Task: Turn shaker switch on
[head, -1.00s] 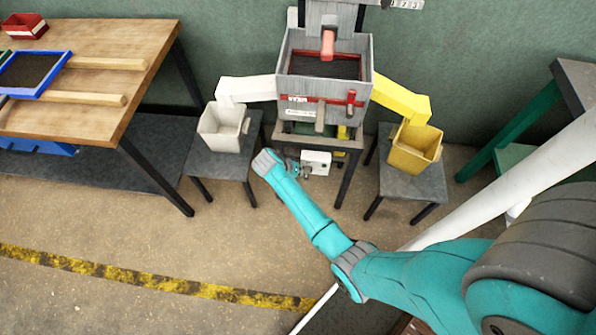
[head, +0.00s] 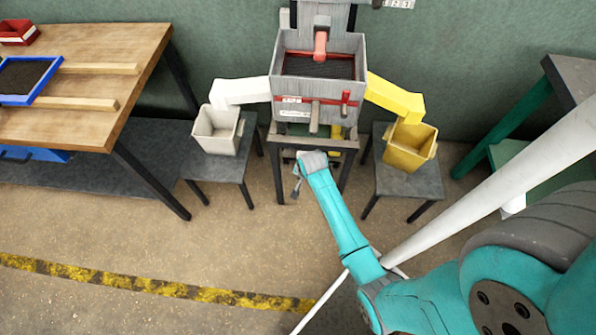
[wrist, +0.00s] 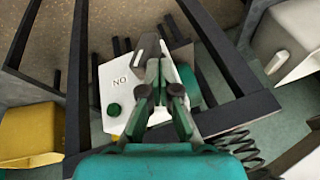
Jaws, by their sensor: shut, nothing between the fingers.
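The white switch box (wrist: 110,92) lies in front of my gripper in the wrist view. It bears an "ON" label, seen upside down, and a round green button (wrist: 113,109). My gripper (wrist: 153,72) is shut and empty, over the box to the right of the button. A grey piece by the fingertips hides part of the box; I cannot tell whether the fingers touch it. In the head view the shaker (head: 315,100) is a grey box on a dark stand, and my wrist hides most of the switch box under it. The fingertips (head: 297,188) show only as a small grey shape.
Dark stand legs (head: 278,180) stand close around my gripper. A white bin (head: 217,130) and a yellow bin (head: 409,148) sit on low stools at either side. A coiled spring-like cord (wrist: 240,145) lies at lower right in the wrist view. Floor in front is clear.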

